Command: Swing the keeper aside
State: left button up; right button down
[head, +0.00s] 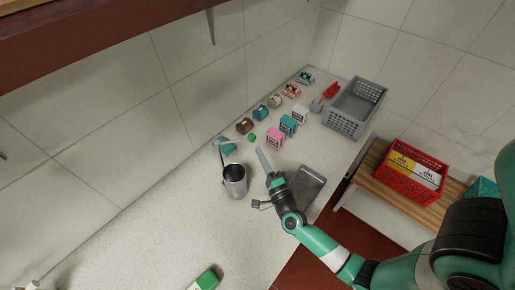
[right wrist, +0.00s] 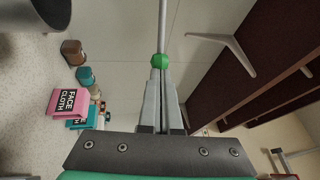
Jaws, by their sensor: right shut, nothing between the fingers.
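My right gripper (head: 260,153) is shut and empty, held out over the stone counter (head: 165,225). Its closed fingers also show in the right wrist view (right wrist: 161,78). A green knob (right wrist: 160,60) sits at the fingertips in that view, with a thin grey rod (right wrist: 163,25) running up from it. Whether the fingers touch the knob cannot be told. In the head view a small green ball-like knob (head: 252,138) lies just beyond the fingertips. I cannot tell for sure which part is the keeper. My left gripper is not in view.
A metal jug (head: 235,184) stands left of the gripper, a grey tray (head: 318,178) right. Several small boxes, including a pink one (head: 274,138), line the back near a grey basket (head: 338,120). A red crate (head: 405,193) sits on the wooden bench. The counter's near left is mostly clear.

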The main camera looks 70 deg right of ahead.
aim_at(236, 141)
jog(key=x, duration=0.2)
jog(key=shift+w+d, duration=0.2)
jog(key=shift+w, duration=0.05)
jog(key=w+d+b, duration=0.2)
jog(key=w+d, duration=0.1)
jog(key=d, duration=0.2)
jog(key=shift+d+b, duration=0.25)
jog(key=shift+b, duration=0.05)
